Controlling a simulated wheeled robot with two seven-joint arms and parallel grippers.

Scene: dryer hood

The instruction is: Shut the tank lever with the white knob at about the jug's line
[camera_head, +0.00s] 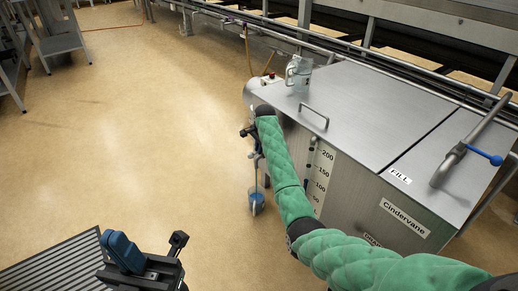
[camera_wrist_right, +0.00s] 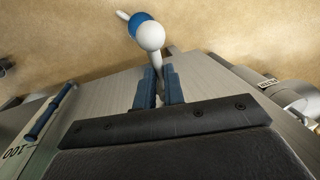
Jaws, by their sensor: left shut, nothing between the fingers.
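In the right wrist view, the right gripper's two blue fingers (camera_wrist_right: 160,85) are close together on either side of a thin metal lever stem (camera_wrist_right: 158,66) with a white knob (camera_wrist_right: 151,36) beyond the fingertips. Whether they press on the stem is unclear. My left gripper (camera_head: 118,246) is shut and empty at the lower left.
A blue-and-white object (camera_head: 256,203) is below my right gripper. Another blue-handled lever (camera_head: 484,155) sits at the right by the FILL label. A scale plate (camera_head: 320,178) is on the tank's side.

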